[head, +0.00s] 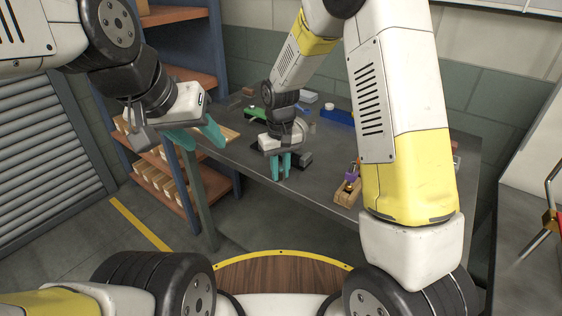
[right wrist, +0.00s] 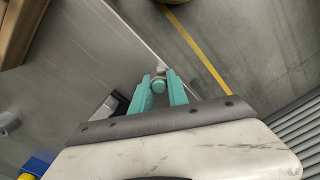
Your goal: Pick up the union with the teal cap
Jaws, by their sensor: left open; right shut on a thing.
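The union with the teal cap (right wrist: 158,86) shows in the right wrist view between the two teal fingers of my right gripper (right wrist: 161,90); its round cap faces the camera, with a bit of metal beyond it. My right gripper (head: 281,172) is shut on this union near the front edge of the grey table (head: 325,194). In the head view the union cannot be told apart from the teal fingers.
A wooden block (head: 346,197) with purple and brass parts stands right of my right gripper. A dark block (head: 303,158) is close behind it. A blue bin (head: 337,117) and a green item (head: 257,112) lie further back. Shelves (head: 180,82) stand left.

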